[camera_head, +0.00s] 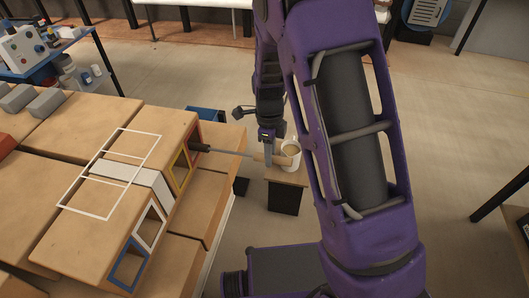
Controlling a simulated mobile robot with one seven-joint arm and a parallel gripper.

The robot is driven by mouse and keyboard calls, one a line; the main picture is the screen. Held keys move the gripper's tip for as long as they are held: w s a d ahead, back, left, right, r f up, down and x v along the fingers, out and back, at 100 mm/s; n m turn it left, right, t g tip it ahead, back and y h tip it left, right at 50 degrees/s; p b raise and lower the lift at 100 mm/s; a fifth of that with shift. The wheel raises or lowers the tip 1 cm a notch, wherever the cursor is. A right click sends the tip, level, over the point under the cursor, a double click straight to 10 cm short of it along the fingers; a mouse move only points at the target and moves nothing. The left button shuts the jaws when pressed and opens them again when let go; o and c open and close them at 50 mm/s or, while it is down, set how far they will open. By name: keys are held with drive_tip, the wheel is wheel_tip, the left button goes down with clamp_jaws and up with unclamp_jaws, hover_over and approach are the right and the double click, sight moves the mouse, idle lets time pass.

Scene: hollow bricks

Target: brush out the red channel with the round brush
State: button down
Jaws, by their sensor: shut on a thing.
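My gripper (267,154) hangs at the end of my purple arm and is shut on the wooden handle of the round brush (230,152). The brush lies roughly level, its thin grey rod pointing left to the bricks. Its dark head (200,148) is at the red channel (191,137), a red-framed opening in the bricks' end face. I cannot tell how far the head is inside. The inside of the red channel is hidden from this view.
Yellow (180,168), white (150,228) and blue (128,266) framed openings line the same face. A mug (291,154) stands on a small stand (285,196) close behind the brush handle. Grey blocks (45,103) lie on the bricks.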

idle(0.3)
drive_tip(key=shift+w+a+p, duration=0.3)
drive_tip(key=shift+w+a, duration=0.15)
drive_tip(key=shift+a, duration=0.9)
drive_tip(key=shift+w+a+p, duration=0.35)
drive_tip(key=shift+w+a, duration=0.05)
drive_tip(key=shift+a, duration=0.9)
drive_tip(key=shift+w+a+p, duration=0.3)
drive_tip(key=shift+w+a, duration=0.15)
drive_tip(key=shift+a, duration=0.9)
drive_tip(key=shift+s+d, duration=0.45)
drive_tip(key=shift+d, duration=0.9)
drive_tip(key=shift+s+d, duration=0.4)
drive_tip(key=shift+d, duration=0.95)
drive_tip(key=shift+s+d, duration=0.45)
drive_tip(key=shift+d, duration=0.9)
drive_tip(key=shift+r, duration=0.1)
drive_tip(key=shift+w+a+p, duration=0.3)
drive_tip(key=shift+w+a, duration=0.15)
drive_tip(key=shift+a, duration=0.9)
drive_tip(key=shift+w+a+p, duration=0.35)
drive_tip(key=shift+w+a, duration=0.05)
drive_tip(key=shift+a, duration=0.95)
drive_tip(key=shift+w+a+p, duration=0.3)
drive_tip(key=shift+w+a, duration=0.15)
drive_tip(key=shift+a, duration=0.9)
drive_tip(key=shift+d, duration=0.1)
